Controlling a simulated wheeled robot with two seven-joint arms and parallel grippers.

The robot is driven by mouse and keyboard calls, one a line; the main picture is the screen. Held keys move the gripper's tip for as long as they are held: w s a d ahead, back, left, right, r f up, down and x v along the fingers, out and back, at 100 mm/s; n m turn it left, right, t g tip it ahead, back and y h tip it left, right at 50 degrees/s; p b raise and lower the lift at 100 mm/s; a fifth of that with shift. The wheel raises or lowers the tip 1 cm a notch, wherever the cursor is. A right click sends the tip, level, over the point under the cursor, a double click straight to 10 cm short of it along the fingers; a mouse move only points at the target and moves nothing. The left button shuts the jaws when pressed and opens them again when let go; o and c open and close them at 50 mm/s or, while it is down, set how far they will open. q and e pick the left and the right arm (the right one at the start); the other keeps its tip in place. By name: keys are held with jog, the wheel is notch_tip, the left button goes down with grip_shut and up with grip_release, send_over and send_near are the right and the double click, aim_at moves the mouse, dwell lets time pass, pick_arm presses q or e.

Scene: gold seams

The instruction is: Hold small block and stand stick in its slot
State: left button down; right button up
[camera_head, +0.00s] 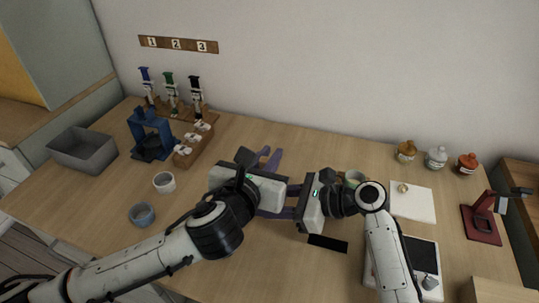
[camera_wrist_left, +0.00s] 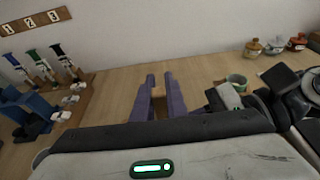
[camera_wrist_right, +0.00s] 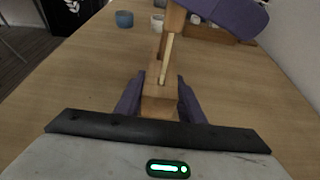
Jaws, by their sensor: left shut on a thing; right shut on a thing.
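My left gripper (camera_wrist_left: 158,90) is shut on a small pale wooden piece (camera_wrist_left: 158,92), seen between its purple fingers in the left wrist view. In the right wrist view my right gripper (camera_wrist_right: 159,98) is shut on a small wooden block (camera_wrist_right: 159,106). A thin pale stick (camera_wrist_right: 168,50) runs down, slightly tilted, from the wood at my left gripper's finger (camera_wrist_right: 235,14) toward the block. I cannot tell whether its lower end is inside the slot. In the head view my left gripper (camera_head: 268,158) hides the block and stick; the right fingers reach in beneath it.
A grey bin (camera_head: 83,150), a blue stand (camera_head: 150,135) and pipettes on a wooden rack (camera_head: 180,113) stand at left. Two cups (camera_head: 164,182) (camera_head: 142,214) are front left. A black flat item (camera_head: 327,243) lies in front.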

pick_arm(q)
jog(key=shift+f, duration=2)
dwell(0.8)
jog(key=c, duration=1.7)
grip_release()
jog(key=shift+v, duration=2.5)
jog(key=v, duration=1.2)
